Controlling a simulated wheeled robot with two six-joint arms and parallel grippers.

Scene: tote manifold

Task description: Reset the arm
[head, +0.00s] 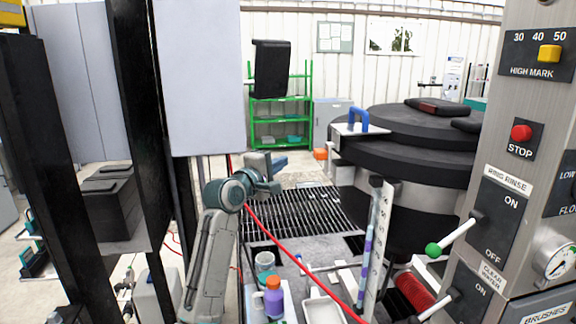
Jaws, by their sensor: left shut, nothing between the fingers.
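My left arm, grey with teal joints, rises from the lower middle of the head view. Its wrist bends over to the right, and my left gripper (272,177) is at its end in front of the floor grating. The gripper is small in view and looks shut and empty, apart from anything around it. A red cable (291,258) runs down to the right from near the wrist. My right gripper is not in view.
A control panel (510,140) with a red STOP button (521,132) and a green-tipped lever (455,236) stands right. A large black lidded tub (410,165) is behind. Below are a purple bottle (273,297), a grey cup (264,262) and a white tray (322,306). Black posts stand left.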

